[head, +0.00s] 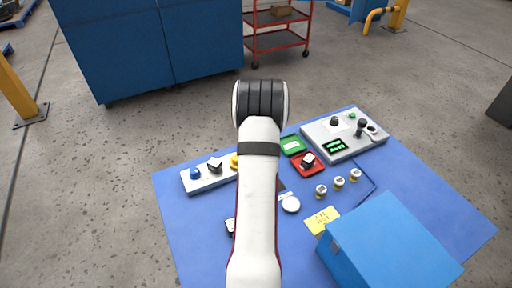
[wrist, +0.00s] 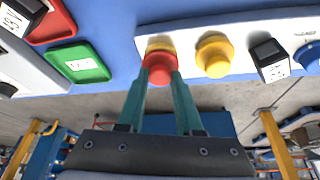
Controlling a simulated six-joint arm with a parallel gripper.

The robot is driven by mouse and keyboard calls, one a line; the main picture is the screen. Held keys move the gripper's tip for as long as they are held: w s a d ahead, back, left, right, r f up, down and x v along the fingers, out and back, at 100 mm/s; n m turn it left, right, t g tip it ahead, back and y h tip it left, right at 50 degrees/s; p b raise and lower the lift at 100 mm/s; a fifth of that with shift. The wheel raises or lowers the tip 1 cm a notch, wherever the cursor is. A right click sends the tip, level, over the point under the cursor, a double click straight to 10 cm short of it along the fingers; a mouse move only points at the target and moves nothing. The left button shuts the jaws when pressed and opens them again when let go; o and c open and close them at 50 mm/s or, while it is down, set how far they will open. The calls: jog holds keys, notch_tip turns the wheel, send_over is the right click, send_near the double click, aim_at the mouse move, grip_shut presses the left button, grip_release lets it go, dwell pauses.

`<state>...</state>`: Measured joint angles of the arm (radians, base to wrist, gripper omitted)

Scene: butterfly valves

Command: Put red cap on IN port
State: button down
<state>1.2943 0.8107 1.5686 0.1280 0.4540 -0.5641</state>
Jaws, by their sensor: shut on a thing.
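In the wrist view my gripper (wrist: 159,78) is shut on a red cap (wrist: 159,65), one teal finger on each side. The cap is in line with a yellow round part (wrist: 160,46) on a white base (wrist: 187,29). I cannot tell whether they touch. A second yellow round part (wrist: 214,56), a black block with a white label (wrist: 269,60) and a blue part (wrist: 310,55) sit along the same base. In the head view my arm hides the gripper, the red cap and the base's right end; the base's left part (head: 204,183) shows. No IN marking is readable.
A green tray (head: 292,144) and a red tray (head: 298,167) holding a dark and white part lie right of my arm. A grey panel (head: 343,145), several small yellow-white pieces, a yellow note (head: 321,221) and a blue box (head: 388,248) stand farther right on the blue mat (head: 425,205).

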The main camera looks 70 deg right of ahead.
jog(key=shift+f, duration=0.15)
dwell(0.4)
jog(key=c, duration=0.5)
grip_release()
jog(key=shift+o, duration=0.3)
jog(key=o, duration=0.4)
jog(key=shift+r, duration=2.5)
